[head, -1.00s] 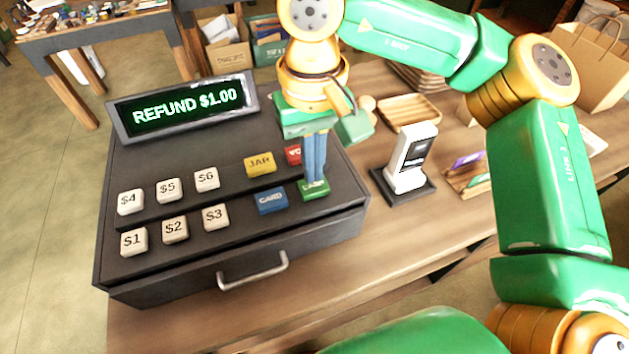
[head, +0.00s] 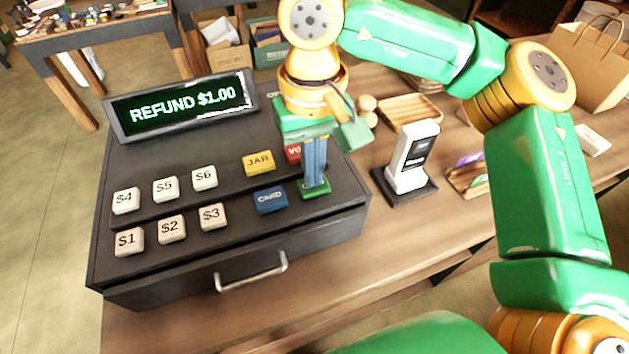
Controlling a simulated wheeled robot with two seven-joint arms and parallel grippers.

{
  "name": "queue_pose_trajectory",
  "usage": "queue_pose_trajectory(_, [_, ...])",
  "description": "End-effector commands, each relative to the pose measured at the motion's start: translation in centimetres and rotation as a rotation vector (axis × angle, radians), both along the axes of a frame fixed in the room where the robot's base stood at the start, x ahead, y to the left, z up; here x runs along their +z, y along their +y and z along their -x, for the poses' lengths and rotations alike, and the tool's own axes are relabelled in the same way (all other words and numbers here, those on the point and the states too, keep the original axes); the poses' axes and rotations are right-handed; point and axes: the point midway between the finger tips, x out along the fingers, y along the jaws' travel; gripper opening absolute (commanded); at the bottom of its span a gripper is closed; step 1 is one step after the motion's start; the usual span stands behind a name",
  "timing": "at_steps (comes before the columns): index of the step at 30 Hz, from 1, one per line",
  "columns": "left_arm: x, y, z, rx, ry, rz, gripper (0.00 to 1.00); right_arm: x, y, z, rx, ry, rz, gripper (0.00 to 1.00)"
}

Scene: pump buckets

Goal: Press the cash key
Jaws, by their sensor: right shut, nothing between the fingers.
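The green cash key (head: 314,193) sits at the right end of the register's front key row, right of the blue CARD key (head: 270,201). My right gripper (head: 316,182) is shut and empty, pointing down, with its blue fingers' tips at the top of the cash key. The fingers hide the middle of the key and its label. They appear to touch it, but I cannot tell how far it is pressed. The register's display (head: 184,107) reads "REFUND $1.00". My left gripper is not in view.
The yellow JAR key (head: 258,163) and a red key (head: 293,153), partly hidden by my gripper, are in the back row. White dollar keys (head: 171,228) are at left. A white card terminal (head: 412,158) stands right of the register (head: 240,246).

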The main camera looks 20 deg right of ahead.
Motion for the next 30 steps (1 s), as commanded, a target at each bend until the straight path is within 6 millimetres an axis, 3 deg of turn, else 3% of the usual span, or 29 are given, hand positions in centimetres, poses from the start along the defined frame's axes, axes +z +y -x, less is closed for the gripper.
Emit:
queue_pose_trajectory(14, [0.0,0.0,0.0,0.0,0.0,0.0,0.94,-0.1,0.0,0.0,0.0,0.0,0.0,0.0])
queue_pose_trajectory(30, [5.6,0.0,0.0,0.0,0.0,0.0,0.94,5.9,0.0,0.0,0.0,0.001,-0.001,0.0])
